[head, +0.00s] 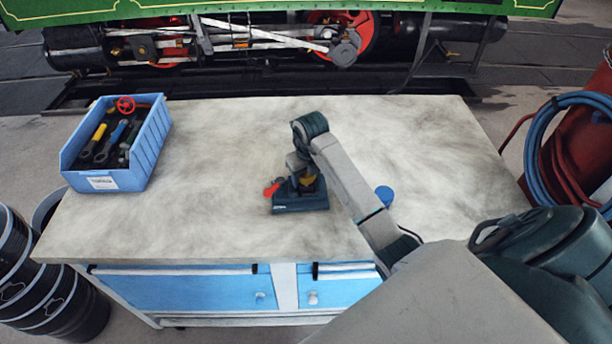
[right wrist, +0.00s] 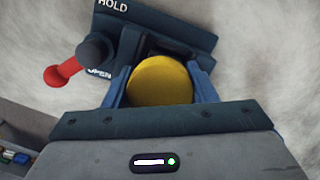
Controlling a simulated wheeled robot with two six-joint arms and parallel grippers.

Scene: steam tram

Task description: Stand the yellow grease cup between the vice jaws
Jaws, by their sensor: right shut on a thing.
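The yellow grease cup (right wrist: 160,80) is held between the two blue fingers of my right gripper (right wrist: 160,88); its round top faces the wrist camera. In the head view the cup (head: 307,181) shows as a small yellow patch, with my right gripper (head: 304,176) over the vice. The dark blue vice (head: 300,205) sits on the bench, marked HOLD and OPEN; it also shows in the right wrist view (right wrist: 185,20). Its red lever (right wrist: 62,74) lies beside the OPEN mark. The cup's underside and most of the jaws are hidden, so I cannot tell whether it touches the vice. My left gripper is out of view.
A blue bin (head: 103,180) of tools stands on the bench (head: 220,150) at the left. A small blue round thing (head: 384,194) is right of my forearm. The bench around the vice is otherwise clear. Hoses (head: 560,150) hang beyond its right edge.

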